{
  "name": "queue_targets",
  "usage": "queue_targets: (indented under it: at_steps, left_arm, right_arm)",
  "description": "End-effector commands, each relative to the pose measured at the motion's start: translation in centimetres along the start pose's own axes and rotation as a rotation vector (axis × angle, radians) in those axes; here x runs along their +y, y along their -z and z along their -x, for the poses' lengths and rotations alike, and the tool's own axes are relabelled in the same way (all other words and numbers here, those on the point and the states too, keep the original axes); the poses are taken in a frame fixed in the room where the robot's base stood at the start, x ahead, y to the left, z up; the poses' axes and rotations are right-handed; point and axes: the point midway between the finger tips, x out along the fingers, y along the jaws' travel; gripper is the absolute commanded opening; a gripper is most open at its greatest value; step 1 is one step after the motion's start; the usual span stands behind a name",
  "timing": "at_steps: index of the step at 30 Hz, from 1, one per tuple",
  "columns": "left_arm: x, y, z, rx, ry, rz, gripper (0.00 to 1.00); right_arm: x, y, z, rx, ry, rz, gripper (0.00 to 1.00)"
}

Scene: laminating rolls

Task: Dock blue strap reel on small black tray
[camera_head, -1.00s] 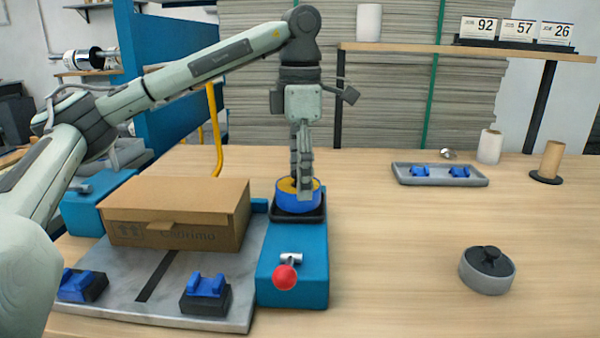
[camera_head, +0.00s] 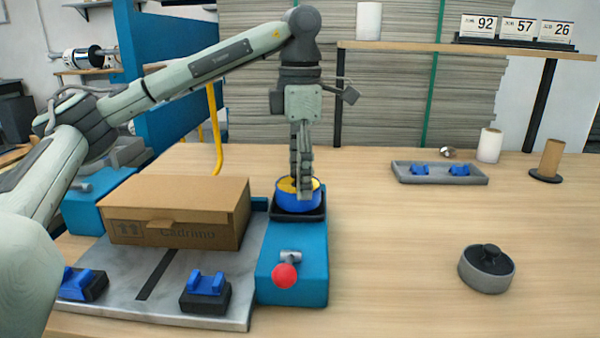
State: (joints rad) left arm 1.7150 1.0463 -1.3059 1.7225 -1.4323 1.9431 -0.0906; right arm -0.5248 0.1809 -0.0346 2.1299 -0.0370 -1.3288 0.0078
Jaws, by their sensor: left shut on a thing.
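The blue strap reel (camera_head: 297,204), with a yellow-orange inside, sits low at the small black tray (camera_head: 312,216) on top of the blue block. The tray's rim shows around the reel's base; I cannot tell whether the reel rests fully on its floor. My left gripper (camera_head: 302,190) points straight down from above, its fingers shut on the reel's near rim. The fingers hide part of the reel. My right gripper is not in view.
A cardboard box (camera_head: 175,213) lies on a grey plate (camera_head: 120,280) left of the reel. A red-knobbed lever (camera_head: 286,276) stands in front. A grey round reel (camera_head: 487,269) and a grey tray (camera_head: 440,181) with blue holders are to the right.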

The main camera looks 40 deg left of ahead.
Motion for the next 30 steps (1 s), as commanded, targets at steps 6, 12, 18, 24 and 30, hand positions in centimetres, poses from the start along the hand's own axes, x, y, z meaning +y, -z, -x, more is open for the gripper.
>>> queue_targets:
  at_steps: [6, 12, 18, 24, 30]
  left_arm:
    - [0.0, 0.0, -0.5, -0.001, -0.001, 0.000, 0.31]
    - [0.0, 0.0, -0.9, -0.001, -0.001, 0.000, 0.31]
    - [0.0, 0.0, -0.9, -0.001, -0.001, 0.000, 0.76]
    - [0.0, 0.0, -1.0, 0.000, 0.000, 0.000, 0.76]
    - [0.0, 0.0, 0.3, -0.001, 0.000, 0.000, 0.76]
  right_arm:
    - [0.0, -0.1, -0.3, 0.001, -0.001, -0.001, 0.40]
    - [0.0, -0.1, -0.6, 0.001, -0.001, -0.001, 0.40]
    - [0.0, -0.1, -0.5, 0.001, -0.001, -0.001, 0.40]
    - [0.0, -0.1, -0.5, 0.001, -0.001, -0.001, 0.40]
    - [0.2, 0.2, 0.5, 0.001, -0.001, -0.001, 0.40]
